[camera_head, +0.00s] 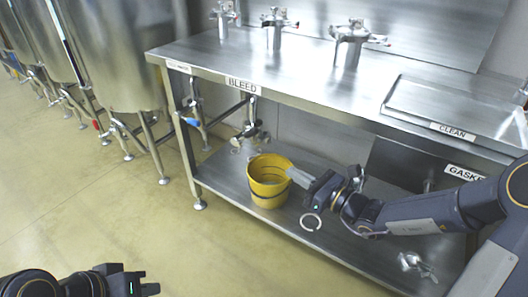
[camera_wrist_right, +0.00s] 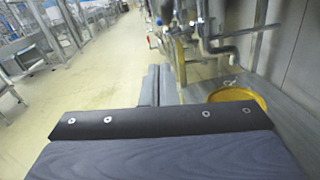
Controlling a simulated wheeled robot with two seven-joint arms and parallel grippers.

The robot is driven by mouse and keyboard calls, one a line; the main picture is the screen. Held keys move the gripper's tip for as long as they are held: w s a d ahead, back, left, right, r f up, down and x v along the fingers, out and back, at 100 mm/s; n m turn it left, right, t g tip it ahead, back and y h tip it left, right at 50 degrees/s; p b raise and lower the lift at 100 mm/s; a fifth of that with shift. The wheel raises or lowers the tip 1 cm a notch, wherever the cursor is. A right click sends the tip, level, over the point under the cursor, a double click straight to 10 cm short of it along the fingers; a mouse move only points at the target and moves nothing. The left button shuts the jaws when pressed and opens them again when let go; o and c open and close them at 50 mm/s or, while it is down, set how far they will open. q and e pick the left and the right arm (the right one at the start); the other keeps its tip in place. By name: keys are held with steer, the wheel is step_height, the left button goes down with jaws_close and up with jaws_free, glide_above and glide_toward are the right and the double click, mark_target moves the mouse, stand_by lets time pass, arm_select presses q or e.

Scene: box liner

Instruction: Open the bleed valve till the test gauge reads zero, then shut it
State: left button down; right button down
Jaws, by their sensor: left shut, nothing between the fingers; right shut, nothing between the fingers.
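Under the bench edge marked BLEED (camera_head: 242,84) hangs metal pipework (camera_head: 251,132) with dark fittings. A blue lever (camera_head: 188,121) sits on a pipe by the bench's left leg. I cannot tell which part is the bleed valve, and no gauge face can be read. The pipework also shows in the right wrist view (camera_wrist_right: 185,35), blurred. My right gripper (camera_head: 293,175) is shut and empty over the right rim of the yellow bucket, apart from the pipework; its fingers also show in the wrist view (camera_wrist_right: 155,85). My left gripper (camera_head: 150,289) is shut and empty at the bottom left.
The yellow bucket (camera_head: 268,190) stands on the lower shelf (camera_head: 228,180), below the pipework. A pale ring (camera_head: 311,222) and a metal clamp (camera_head: 417,266) lie near the shelf's front. Steel tanks (camera_head: 125,55) stand at left. The floor in front is clear.

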steer(key=b, duration=0.3)
glide_toward(247, 135)
steer(key=shift+w+d+x, duration=0.2)
steer(key=shift+w+x, duration=0.05)
steer(key=shift+x, duration=2.45)
steer(key=shift+f+m+h, duration=0.3)
steer(key=shift+f+m, duration=0.1)
steer(key=shift+f, duration=0.15)
steer(key=shift+d, duration=0.1)
